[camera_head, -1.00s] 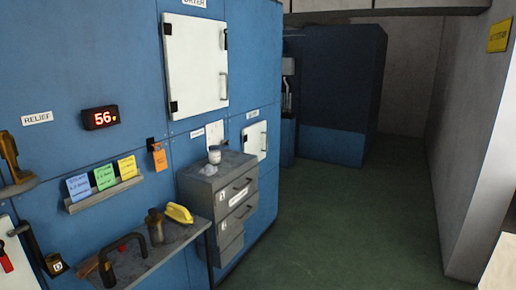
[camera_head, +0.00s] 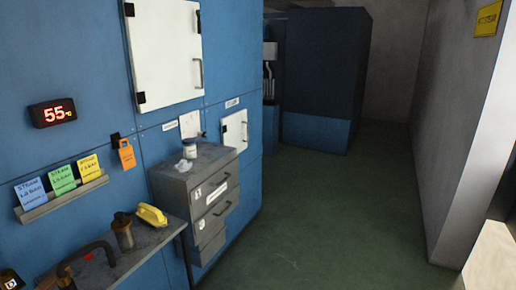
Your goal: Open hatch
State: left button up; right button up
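A small white hatch (camera_head: 233,137) is set in the blue machine wall, beyond the grey drawer cabinet. It looks shut, with a handle on its right side and a small label above it that I cannot read. A larger white door (camera_head: 166,50), also shut, is higher up and nearer, with a handle at its right and dark hinges at its left. I cannot tell from the view which one the task means. Neither of my grippers is in view.
The grey drawer cabinet (camera_head: 213,203) carries a small jar (camera_head: 189,150). A shelf (camera_head: 155,240) at lower left holds a yellow brush-like item (camera_head: 152,215), a brown bottle and a dark curved handle. Open green floor (camera_head: 325,215) runs between the machine and the right wall (camera_head: 459,130).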

aim_at(234, 127)
jog(key=i+l+z, duration=0.15)
jog(key=i, duration=0.85)
jog(key=i+l+z, duration=0.15)
jog(key=i, duration=0.9)
